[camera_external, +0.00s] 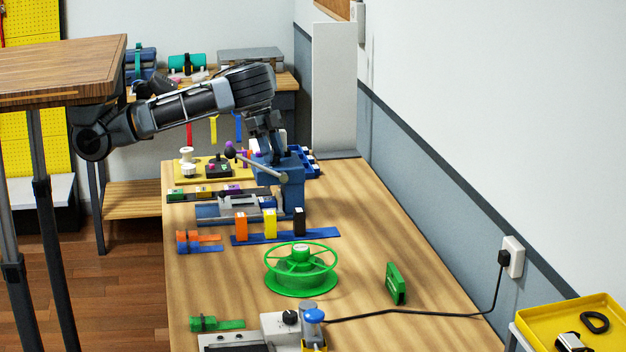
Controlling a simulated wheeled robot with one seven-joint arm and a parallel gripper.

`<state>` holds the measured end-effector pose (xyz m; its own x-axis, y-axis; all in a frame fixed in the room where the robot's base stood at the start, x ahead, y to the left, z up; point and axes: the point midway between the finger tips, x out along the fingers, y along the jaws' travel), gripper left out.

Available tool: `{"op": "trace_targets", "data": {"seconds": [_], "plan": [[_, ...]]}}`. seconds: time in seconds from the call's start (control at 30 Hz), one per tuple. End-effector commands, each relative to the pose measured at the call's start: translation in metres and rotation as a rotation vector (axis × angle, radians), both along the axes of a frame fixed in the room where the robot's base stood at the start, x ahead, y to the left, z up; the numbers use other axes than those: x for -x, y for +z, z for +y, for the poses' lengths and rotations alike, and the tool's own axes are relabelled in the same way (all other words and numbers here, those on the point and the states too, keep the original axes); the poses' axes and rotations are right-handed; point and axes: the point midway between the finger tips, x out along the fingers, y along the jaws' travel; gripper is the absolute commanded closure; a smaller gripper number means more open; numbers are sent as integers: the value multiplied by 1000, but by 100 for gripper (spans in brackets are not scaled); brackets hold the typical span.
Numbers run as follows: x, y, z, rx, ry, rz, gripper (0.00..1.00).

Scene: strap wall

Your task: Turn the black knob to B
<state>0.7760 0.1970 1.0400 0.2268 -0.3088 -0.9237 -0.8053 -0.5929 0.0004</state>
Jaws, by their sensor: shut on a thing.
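My gripper (266,146) points down at the far part of the bench, behind the blue vise. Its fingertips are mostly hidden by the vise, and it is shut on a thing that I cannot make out. A black knob (290,317) shows on top of a light grey box (276,330) at the near end of the bench, well apart from my gripper. Any letters around this knob are too small to read. Whether another black knob stands behind the vise cannot be told.
The blue vise (291,185) with a grey handle bar stands before my gripper. A yellow board (179,177) lies to its left. Nearer are upright coloured blocks on a blue strip (252,240), a green wheel (301,270) and a green block (396,284). A black cord crosses the right side.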

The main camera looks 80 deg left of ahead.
Motion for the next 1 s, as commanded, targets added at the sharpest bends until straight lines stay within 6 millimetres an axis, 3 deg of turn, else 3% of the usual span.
{"op": "trace_targets", "data": {"seconds": [0.5,0.53,0.8,1.0], "plan": [[0,1,1,-2,21,-1,95],[0,1,1,-2,21,-1,64],[0,0,0,-2,20,-1,39],[0,0,0,-1,20,0,39]]}}
